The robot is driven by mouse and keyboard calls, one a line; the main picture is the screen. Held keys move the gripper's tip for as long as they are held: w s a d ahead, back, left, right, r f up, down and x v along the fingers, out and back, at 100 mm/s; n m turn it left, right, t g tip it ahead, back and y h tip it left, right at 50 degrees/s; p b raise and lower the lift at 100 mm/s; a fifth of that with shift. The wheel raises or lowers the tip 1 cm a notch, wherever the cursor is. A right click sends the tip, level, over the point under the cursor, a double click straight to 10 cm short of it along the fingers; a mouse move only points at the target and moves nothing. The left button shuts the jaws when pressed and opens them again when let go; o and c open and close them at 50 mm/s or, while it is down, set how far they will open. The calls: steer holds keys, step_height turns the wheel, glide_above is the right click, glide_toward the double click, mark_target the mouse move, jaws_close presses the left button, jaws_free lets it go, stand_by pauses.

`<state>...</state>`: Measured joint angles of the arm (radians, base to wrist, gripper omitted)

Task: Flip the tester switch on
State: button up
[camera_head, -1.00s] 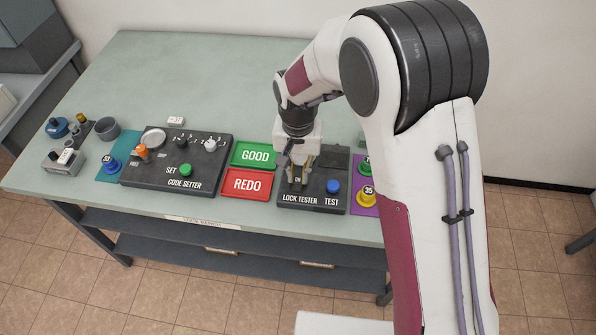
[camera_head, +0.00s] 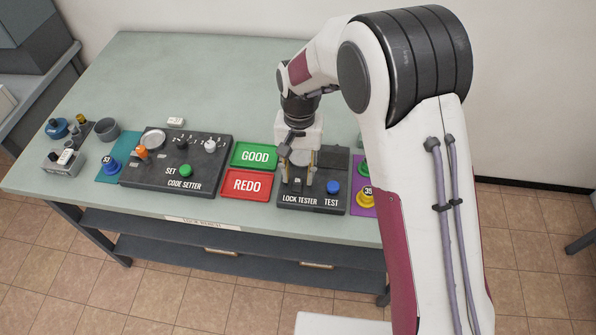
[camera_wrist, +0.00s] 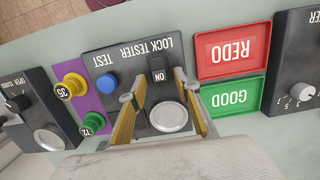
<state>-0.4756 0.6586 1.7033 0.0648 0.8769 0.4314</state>
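The lock tester (camera_head: 323,207) is a dark box on the bench. In the wrist view it (camera_wrist: 185,58) shows upside down, with a small black switch (camera_wrist: 157,66), an ON marking beside it, a blue TEST button (camera_wrist: 107,82) and a round silver disc (camera_wrist: 168,117). I cannot tell which way the switch is tipped. My gripper (camera_head: 297,183) is over the left part of the lock tester, open and empty. In the wrist view its fingers (camera_wrist: 159,78) stand apart on either side of the switch and disc. In the head view the fingers partly cover the switch area.
The green GOOD tray (camera_head: 255,148) and red REDO tray (camera_head: 247,197) lie just left. The code setter (camera_head: 145,182) is farther left. A purple mat (camera_wrist: 95,103) with yellow and green knobs adjoins the tester's other side. The back of the bench (camera_head: 200,75) is clear.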

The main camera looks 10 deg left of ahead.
mark_target(299, 182)
steer(key=shift+s+r+t, duration=0.1)
steer(key=shift+s+t, duration=0.15)
steer(key=shift+t, duration=0.35)
stand_by(0.4)
steer(key=shift+n, duration=0.5)
steer(key=r, duration=0.7)
steer(key=shift+s+d+r, duration=0.15)
steer(key=shift+s+d, duration=0.05)
steer(key=shift+s, duration=0.05)
steer(key=s+d+r+t, duration=0.1)
steer(key=s+d+r, duration=0.5)
steer(key=s+d, duration=0.1)
steer(key=s+d+r+n+t, duration=0.1)
steer(key=s+d+r, duration=0.4)
steer(key=s+d, duration=0.3)
steer(key=shift+d+r+n, duration=0.3)
steer(key=shift+d+r, duration=0.05)
steer(key=shift+d, duration=0.55)
stand_by(0.7)
